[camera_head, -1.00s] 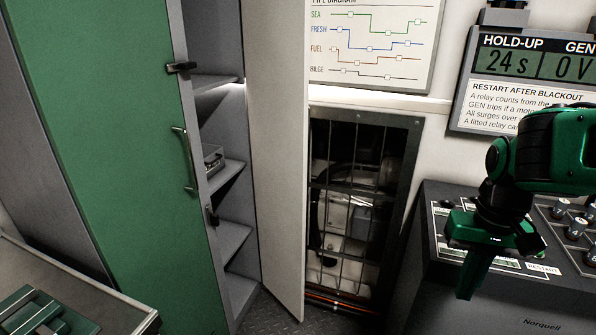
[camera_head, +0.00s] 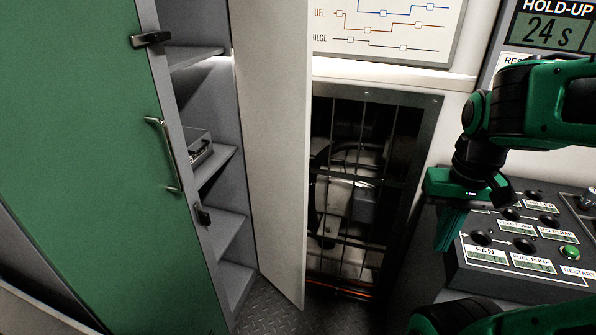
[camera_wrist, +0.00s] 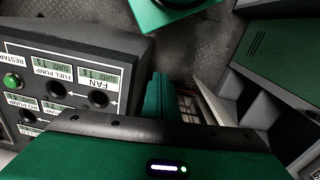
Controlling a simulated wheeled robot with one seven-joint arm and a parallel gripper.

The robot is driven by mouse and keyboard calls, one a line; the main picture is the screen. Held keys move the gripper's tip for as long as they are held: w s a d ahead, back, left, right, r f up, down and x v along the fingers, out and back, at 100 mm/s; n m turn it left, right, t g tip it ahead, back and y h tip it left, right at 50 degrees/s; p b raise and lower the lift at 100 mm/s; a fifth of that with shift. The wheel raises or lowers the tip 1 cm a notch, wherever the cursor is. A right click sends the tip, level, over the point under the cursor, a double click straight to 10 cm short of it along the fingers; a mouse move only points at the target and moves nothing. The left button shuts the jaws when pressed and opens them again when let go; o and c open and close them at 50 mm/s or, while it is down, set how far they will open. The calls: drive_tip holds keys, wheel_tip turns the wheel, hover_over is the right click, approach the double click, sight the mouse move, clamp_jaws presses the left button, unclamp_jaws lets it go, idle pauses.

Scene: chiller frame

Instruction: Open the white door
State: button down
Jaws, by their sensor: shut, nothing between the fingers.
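The white door (camera_head: 272,130) stands ajar at the right side of the shelf opening in the head view, its free edge toward me. In the wrist view a pale panel (camera_wrist: 214,106), apparently this door, shows right of my fingers. No handle is visible on its face. My gripper (camera_head: 447,238) is shut and empty, pointing down in front of the control panel, to the right of the door and apart from it. Its closed fingers also show in the wrist view (camera_wrist: 158,98).
A green door (camera_head: 90,150) with a metal handle (camera_head: 163,155) is at the left. Shelves (camera_head: 215,165) sit between the doors. A barred grille (camera_head: 365,190) is behind the white door's right side. A control console (camera_head: 520,245) stands close under my gripper. Checkered floor (camera_head: 270,312) shows below.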

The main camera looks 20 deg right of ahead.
drive_tip(key=w+a+r+n+t+h, duration=0.1)
drive_tip(key=w+a+n+h, duration=0.15)
drive_tip(key=w, duration=0.65)
drive_tip(key=w+a+r+n+t+h, duration=0.1)
drive_tip(key=w+a+n+t, duration=0.15)
drive_tip(key=w, duration=0.65)
drive_tip(key=w+a+r+n+t, duration=0.1)
drive_tip(key=w+a+n+t, duration=0.15)
drive_tip(key=w+a, duration=0.5)
drive_tip(key=w+a+n+t, duration=0.1)
drive_tip(key=w+a+n, duration=0.25)
drive_tip(key=a, duration=0.65)
drive_tip(key=m, duration=0.1)
approach(300, 177)
wheel_tip(300, 177, down, 3)
drive_tip(key=a, duration=0.2)
drive_tip(key=shift+y, duration=0.25)
drive_tip(key=shift+w+d, duration=0.55)
drive_tip(key=shift+d, duration=0.35)
drive_tip(key=shift+w+d, duration=0.55)
drive_tip(key=shift+d, duration=0.35)
